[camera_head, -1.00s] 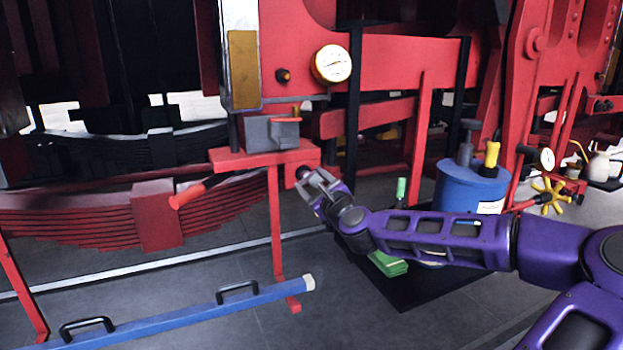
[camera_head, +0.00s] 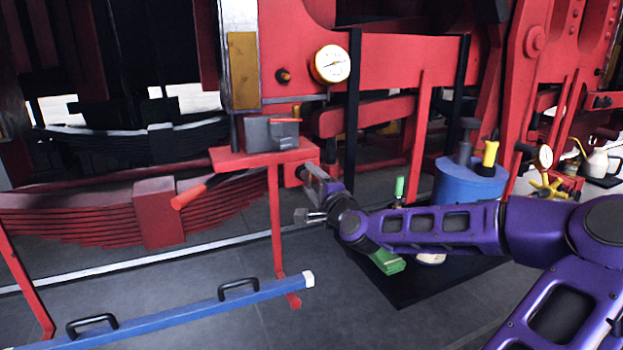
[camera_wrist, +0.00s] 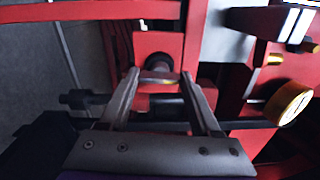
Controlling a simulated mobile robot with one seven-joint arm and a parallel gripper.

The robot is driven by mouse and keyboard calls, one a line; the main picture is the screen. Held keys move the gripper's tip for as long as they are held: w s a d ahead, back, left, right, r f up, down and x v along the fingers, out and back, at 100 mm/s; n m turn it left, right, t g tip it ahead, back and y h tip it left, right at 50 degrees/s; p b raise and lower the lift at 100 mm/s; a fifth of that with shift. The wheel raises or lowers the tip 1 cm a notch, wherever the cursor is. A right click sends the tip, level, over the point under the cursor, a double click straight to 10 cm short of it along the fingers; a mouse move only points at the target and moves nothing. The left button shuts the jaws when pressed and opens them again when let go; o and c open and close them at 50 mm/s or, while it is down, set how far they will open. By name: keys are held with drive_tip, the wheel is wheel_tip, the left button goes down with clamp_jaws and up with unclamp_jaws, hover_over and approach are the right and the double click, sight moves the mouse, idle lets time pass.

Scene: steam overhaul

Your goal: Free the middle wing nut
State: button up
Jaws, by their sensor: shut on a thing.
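My gripper (camera_head: 310,195) is at the right end of the red stand, just below its top, in the head view. In the wrist view my gripper (camera_wrist: 160,80) has its two fingers closed on the ends of a small brass-coloured piece, the wing nut (camera_wrist: 160,75). A dark round stud (camera_wrist: 158,61) on a red block (camera_wrist: 155,44) lies right behind it. The fingers hide the nut in the head view. I cannot tell whether the nut still sits on its thread, and no other wing nuts can be made out.
The red stand (camera_head: 275,225) carries a grey vise (camera_head: 268,132) with a red handle. A pressure gauge (camera_head: 331,64) is above. A blue drum (camera_head: 470,187) and green bottle (camera_head: 399,188) stand behind my arm.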

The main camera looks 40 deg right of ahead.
drive_tip(key=shift+r+n+p, duration=0.2)
drive_tip(key=shift+n+p, duration=0.25)
drive_tip(key=shift+n, duration=1.95)
drive_tip(key=o, duration=1.3)
drive_tip(key=shift+w, duration=0.1)
drive_tip(key=shift+o, duration=0.2)
drive_tip(key=shift+f, duration=0.1)
drive_tip(key=b+v, duration=0.6)
drive_tip(key=v, duration=1.1)
drive_tip(key=shift+s+b, duration=0.25)
drive_tip(key=shift+b, duration=0.05)
